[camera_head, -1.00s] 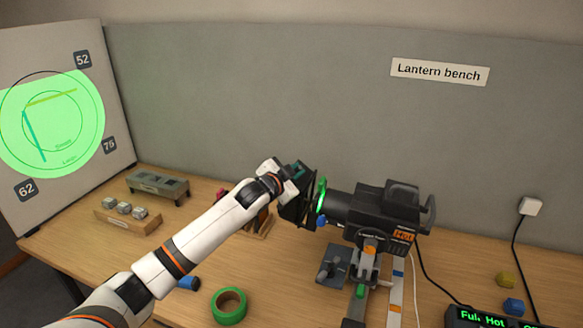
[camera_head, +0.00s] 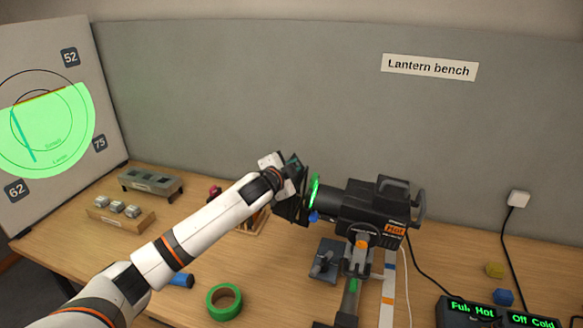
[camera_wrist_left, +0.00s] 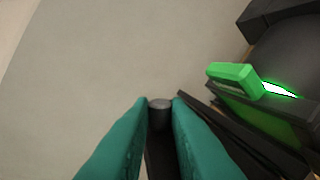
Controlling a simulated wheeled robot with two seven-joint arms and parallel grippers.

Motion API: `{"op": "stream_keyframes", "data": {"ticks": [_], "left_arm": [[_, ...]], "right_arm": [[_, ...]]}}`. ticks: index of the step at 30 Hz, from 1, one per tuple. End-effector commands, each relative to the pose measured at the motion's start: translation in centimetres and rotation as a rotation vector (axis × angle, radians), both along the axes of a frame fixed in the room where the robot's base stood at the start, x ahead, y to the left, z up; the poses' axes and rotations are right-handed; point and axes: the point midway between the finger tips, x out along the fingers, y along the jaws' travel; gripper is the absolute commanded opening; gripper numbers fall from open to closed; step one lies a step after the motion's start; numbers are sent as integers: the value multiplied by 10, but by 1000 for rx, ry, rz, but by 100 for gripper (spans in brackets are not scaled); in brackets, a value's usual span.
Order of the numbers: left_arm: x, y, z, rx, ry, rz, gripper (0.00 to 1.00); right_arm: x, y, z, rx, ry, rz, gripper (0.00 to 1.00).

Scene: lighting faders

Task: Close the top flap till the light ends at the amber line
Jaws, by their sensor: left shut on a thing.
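The black lantern (camera_head: 365,210) stands on the bench with dark flaps (camera_head: 288,207) at its front. My left gripper (camera_head: 294,168) is at the top of these flaps. In the left wrist view its teal fingers (camera_wrist_left: 160,108) are shut on a dark grey knob (camera_wrist_left: 159,103), apparently the top flap's. The white board (camera_head: 50,52) shows a green patch of light (camera_head: 55,130) with a straight, slanted upper edge. The amber line (camera_head: 45,97) lies along that edge, with no clear gap visible. My right gripper is not in view.
A teal line (camera_head: 22,135) crosses the green light. A green tape roll (camera_head: 224,301) and blue cylinder (camera_head: 181,281) lie near my arm. A block rack (camera_head: 120,213) and grey tray (camera_head: 150,184) stand left. A green-edged frame (camera_wrist_left: 232,75) sits right of my fingers.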

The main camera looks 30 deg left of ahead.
Motion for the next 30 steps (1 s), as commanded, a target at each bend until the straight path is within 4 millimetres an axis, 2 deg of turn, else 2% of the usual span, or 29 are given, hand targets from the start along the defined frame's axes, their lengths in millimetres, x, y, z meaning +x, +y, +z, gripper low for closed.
{"op": "stream_keyframes", "data": {"ticks": [3,4,7,16,20,23,30], "left_arm": [[0,0,0,-1,1,0,0],[0,0,0,-1,0,-1,20],[0,0,0,-1,1,0,37],[-1,0,0,-1,1,0,38],[-9,0,0,0,0,0,38],[-23,-2,2,0,0,-1,38],[-70,-6,11,4,0,-2,38]], "right_arm": [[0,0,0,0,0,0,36],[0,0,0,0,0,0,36],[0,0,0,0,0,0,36],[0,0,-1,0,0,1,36],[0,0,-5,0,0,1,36],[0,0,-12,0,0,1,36],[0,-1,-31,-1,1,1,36]]}}
